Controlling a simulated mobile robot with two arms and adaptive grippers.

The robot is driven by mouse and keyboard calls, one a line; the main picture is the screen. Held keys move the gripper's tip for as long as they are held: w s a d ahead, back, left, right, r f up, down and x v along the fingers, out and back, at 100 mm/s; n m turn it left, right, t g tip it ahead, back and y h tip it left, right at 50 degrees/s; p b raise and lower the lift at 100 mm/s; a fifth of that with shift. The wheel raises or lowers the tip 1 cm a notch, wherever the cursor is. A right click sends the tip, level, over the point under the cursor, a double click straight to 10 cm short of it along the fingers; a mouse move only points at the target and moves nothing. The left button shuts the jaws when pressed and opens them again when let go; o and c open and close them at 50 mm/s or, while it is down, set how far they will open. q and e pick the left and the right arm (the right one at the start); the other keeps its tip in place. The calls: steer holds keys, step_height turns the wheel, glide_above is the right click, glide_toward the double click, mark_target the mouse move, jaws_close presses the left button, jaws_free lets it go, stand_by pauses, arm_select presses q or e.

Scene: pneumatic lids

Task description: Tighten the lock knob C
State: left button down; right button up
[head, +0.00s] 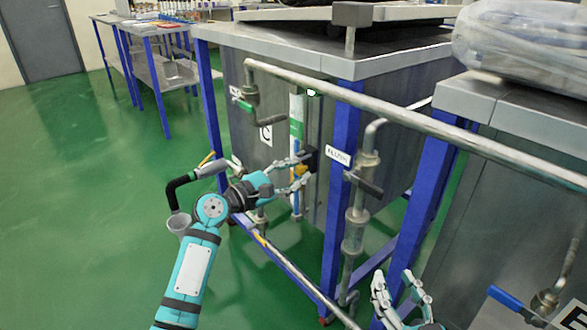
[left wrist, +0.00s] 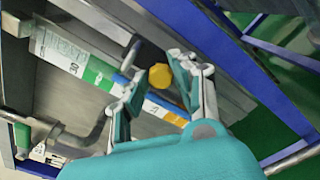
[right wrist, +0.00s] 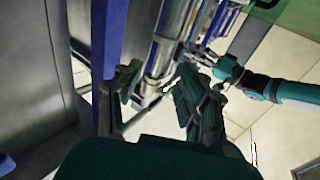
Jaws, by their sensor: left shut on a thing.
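The yellow lock knob C (head: 301,170) is on the front of the grey cabinet (head: 230,75) that carries a C label (head: 265,134). It also shows in the left wrist view (left wrist: 160,76), between the fingers of my left gripper (head: 304,172). My left gripper is shut on the knob, with a finger on either side. The knob sits beside a vertical gauge strip (head: 297,120) with white, green and blue parts. My right gripper (head: 402,292) is low at the right in the head view, its fingers apart and empty.
A long metal pipe (head: 430,125) crosses in front of the cabinets. A vertical pipe with a valve (head: 356,200) and blue posts (head: 338,170) stand right of the knob. A black bent tube (head: 178,188) is at the left.

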arm_select(q)
steer(key=shift+m, duration=0.9)
arm_select(e)
steer(key=shift+d+f+g, duration=0.15)
steer(key=shift+f+g, duration=0.35)
steer(key=shift+f, duration=0.4)
steer(key=shift+f+h, duration=0.1)
steer(key=shift+h, duration=0.2)
arm_select(q)
steer(key=c, duration=1.1)
jaws_free()
arm_select(e)
steer(key=shift+s, duration=0.1)
arm_select(q)
steer(key=shift+o, duration=0.2)
steer(key=shift+s, duration=0.1)
steer(key=v, duration=1.2)
